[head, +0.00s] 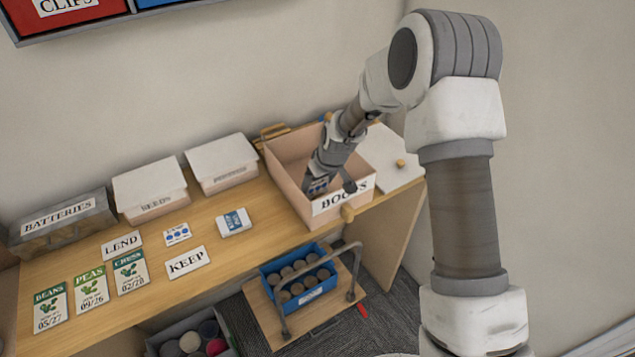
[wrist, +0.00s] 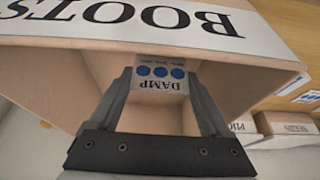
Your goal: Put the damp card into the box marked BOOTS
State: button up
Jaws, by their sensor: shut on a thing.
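The box marked BOOTS (head: 291,193) is an open pinkish-tan box at the right end of the wooden counter. Its label is partly covered in the head view but reads BOOTS in the wrist view (wrist: 130,20). My gripper (head: 331,187) reaches down into the box. It is shut on the damp card (wrist: 160,87), a white card with blue dots and the word DAMP, which shows between the fingers in the wrist view.
Two closed white-lidded boxes (head: 150,183) and a grey BATTERIES box (head: 62,226) stand along the wall. Seed packets (head: 91,287), LEND and KEEP signs (head: 187,262), a dotted card (head: 177,234) and a blue-and-white pack (head: 234,222) lie on the counter. A blue crate (head: 300,280) stands below.

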jog(key=o, duration=1.1)
jog(key=shift+f, duration=0.1)
jog(key=shift+r, duration=0.4)
jog(key=s+d+r+m, duration=0.1)
jog(key=s+d+r, duration=0.3)
jog(key=r, duration=0.5)
jog(key=s+d+r, duration=0.3)
jog(key=s+r, duration=0.2)
jog(key=r, duration=0.5)
jog(key=s+d+r+m, duration=0.2)
jog(key=s+d, duration=0.1)
jog(key=s, duration=0.5)
jog(key=s+d+r+m+t+h, duration=0.1)
jog(key=s+d+r+m, duration=0.1)
jog(key=s, duration=0.5)
jog(key=s+d+r+m+t+h, duration=0.1)
jog(key=s+d+r, duration=0.3)
jog(key=s, duration=0.4)
jog(key=shift+s+d+r+m, duration=0.1)
jog(key=shift+s+d+m, duration=0.2)
jog(key=shift+d+m, duration=0.1)
